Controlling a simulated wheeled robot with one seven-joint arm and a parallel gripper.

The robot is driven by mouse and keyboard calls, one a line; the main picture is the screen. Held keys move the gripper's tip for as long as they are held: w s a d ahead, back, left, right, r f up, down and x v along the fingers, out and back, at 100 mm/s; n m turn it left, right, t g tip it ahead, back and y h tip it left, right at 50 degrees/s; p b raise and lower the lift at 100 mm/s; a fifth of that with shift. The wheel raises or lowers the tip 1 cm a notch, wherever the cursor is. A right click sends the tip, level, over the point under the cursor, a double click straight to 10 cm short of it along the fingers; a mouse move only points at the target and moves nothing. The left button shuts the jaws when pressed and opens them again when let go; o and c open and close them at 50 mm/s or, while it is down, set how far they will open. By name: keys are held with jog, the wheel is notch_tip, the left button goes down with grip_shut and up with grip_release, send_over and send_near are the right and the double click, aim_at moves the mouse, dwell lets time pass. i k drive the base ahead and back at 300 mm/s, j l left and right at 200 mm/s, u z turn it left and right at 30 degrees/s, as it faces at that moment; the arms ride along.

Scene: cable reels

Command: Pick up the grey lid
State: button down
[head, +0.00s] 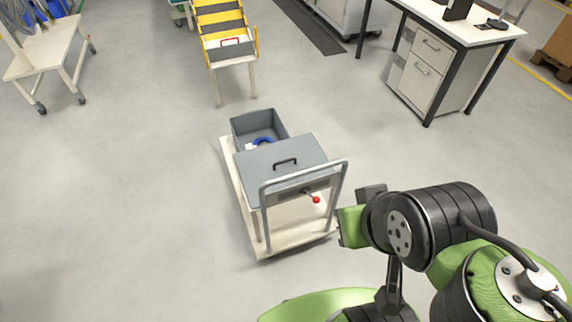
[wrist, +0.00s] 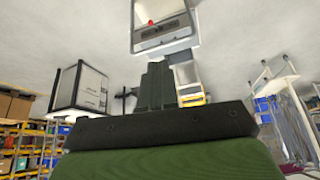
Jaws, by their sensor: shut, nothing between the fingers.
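The grey lid (head: 270,152) is a flat panel with a black bar handle (head: 286,161), lying on top of a grey box on a small cart. My gripper (wrist: 155,85) shows in the wrist view as two dark fingers together, with nothing between them. In the head view my arm is to the right of the cart, and the gripper is apart from the lid.
The cart has a tubular push handle (head: 262,222) and a red-knobbed lever (head: 316,199) at its near end. An open grey bin (head: 238,128) behind the lid holds something blue. A yellow rack, a white table and a desk stand farther off. The floor around the cart is clear.

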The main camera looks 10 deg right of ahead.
aim_at(256, 166)
jog(key=i+u, duration=0.45)
jog(key=i+l+u, duration=0.15)
jog(key=u, duration=0.25)
jog(key=i, duration=0.1)
